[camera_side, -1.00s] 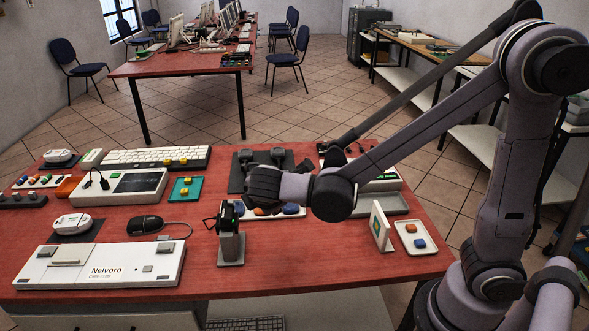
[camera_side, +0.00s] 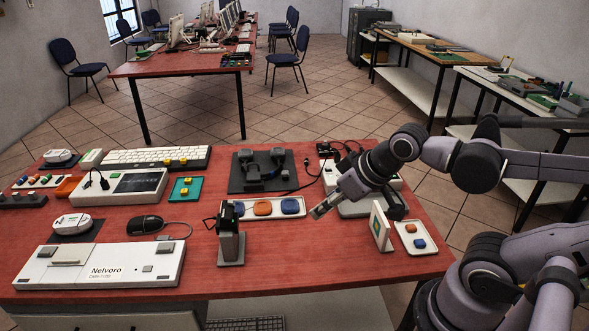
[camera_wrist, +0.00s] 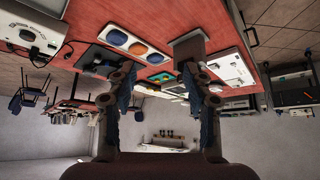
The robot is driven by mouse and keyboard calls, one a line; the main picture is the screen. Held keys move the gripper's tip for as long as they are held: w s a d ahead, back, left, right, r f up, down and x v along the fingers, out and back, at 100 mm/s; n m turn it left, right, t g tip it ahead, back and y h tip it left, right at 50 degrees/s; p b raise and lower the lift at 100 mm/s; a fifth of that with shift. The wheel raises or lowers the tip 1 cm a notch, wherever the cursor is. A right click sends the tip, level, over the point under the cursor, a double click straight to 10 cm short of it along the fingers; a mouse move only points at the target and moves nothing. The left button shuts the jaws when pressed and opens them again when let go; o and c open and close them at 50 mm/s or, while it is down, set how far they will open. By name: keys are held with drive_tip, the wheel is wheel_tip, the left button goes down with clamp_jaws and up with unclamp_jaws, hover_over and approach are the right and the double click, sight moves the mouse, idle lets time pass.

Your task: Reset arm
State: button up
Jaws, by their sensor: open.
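My gripper (camera_side: 322,210) hangs over the right part of the red table (camera_side: 120,230), just right of the white tray with the blue and orange pieces. In the wrist view my gripper (camera_wrist: 158,75) shows its two fingers spread wide apart with nothing between them. My arm reaches in from the right side and bends down toward the table. A grey upright stand (camera_side: 231,245) with a dark item at its top is left of the gripper, apart from it.
The tray (camera_side: 230,208) lies left of my gripper. A dark pad with a black device (camera_side: 263,170) lies behind. A standing white panel (camera_side: 380,226) and a small tray (camera_side: 415,238) are at right. A white keyboard (camera_side: 155,157) and a Nelvoro console (camera_side: 100,265) are at left.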

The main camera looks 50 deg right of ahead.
drive_tip(key=o, duration=0.7)
drive_tip(key=shift+d+r, duration=0.1)
drive_tip(key=o, duration=0.3)
drive_tip(key=w+d+r+m, duration=0.2)
drive_tip(key=d, duration=0.1)
drive_tip(key=w+d+r+m+g, duration=0.1)
drive_tip(key=d+r+m, duration=0.1)
drive_tip(key=d+m, duration=0.1)
drive_tip(key=w+d+r+m+g+h, duration=0.1)
drive_tip(key=w+d+r+m, duration=0.1)
drive_tip(key=d+m, duration=0.1)
drive_tip(key=shift+w+d, duration=0.1)
drive_tip(key=shift+w, duration=0.25)
drive_tip(key=shift+o, duration=0.2)
drive_tip(key=d+r+m+g+y, duration=0.15)
drive_tip(key=d+m+g, duration=0.35)
drive_tip(key=d+m, duration=2.05)
drive_tip(key=d+f+n, duration=0.6)
drive_tip(key=f, duration=0.3)
drive_tip(key=shift+s+d+f, duration=0.35)
drive_tip(key=shift+s+f, duration=0.05)
drive_tip(key=shift+h, duration=0.25)
